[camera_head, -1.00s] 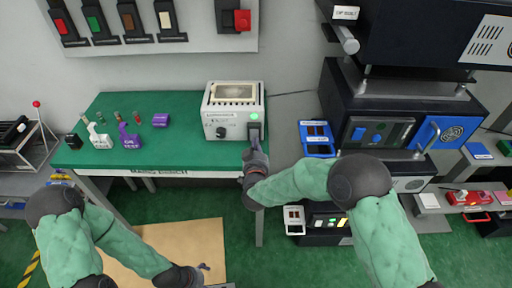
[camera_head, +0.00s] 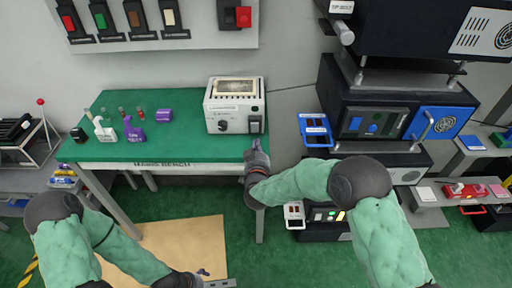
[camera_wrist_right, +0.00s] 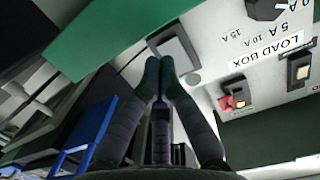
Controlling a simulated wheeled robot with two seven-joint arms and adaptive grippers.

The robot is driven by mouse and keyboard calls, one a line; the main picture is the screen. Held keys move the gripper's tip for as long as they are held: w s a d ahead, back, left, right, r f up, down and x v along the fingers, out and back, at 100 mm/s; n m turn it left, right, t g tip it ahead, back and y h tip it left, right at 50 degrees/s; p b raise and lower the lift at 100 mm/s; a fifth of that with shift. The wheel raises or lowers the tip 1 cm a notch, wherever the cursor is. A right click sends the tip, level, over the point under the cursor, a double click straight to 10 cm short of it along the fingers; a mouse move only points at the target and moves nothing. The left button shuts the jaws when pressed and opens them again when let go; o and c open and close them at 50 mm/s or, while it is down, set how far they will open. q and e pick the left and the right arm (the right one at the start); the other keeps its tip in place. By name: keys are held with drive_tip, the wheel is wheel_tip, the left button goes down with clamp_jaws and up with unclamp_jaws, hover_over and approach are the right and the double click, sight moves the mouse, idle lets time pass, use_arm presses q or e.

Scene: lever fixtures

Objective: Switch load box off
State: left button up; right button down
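The load box (camera_head: 221,112) is a white box with a dark knob (camera_head: 223,126), standing at the right end of the green bench. Its grey rocker switch (camera_head: 256,127) is at the right of its front; it also shows in the right wrist view (camera_wrist_right: 178,52), where the "LOAD BOX" label is upside down. A dull green, unlit lamp (camera_wrist_right: 193,79) is beside the switch. My right gripper (camera_head: 256,146) is just below and in front of the switch; its fingertips (camera_wrist_right: 160,64) are together and empty. Contact is unclear. My left gripper (camera_head: 203,273) is low, over the floor mat, its opening unclear.
The bench (camera_head: 180,150) also holds small white and purple items at its left. A blue tray (camera_head: 316,130) and a dark cabinet (camera_head: 345,90) stand right of the load box. A wall panel (camera_head: 195,38) with several switches hangs above.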

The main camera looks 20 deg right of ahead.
drive_tip(key=shift+p+v, duration=0.3)
drive_tip(key=shift+v, duration=0.6)
drive_tip(key=s+a+f+p, duration=0.1)
drive_tip(key=s+a+p, duration=0.1)
drive_tip(key=s, duration=0.5)
drive_tip(key=shift+s+f, duration=0.25)
drive_tip(key=shift+s, duration=0.15)
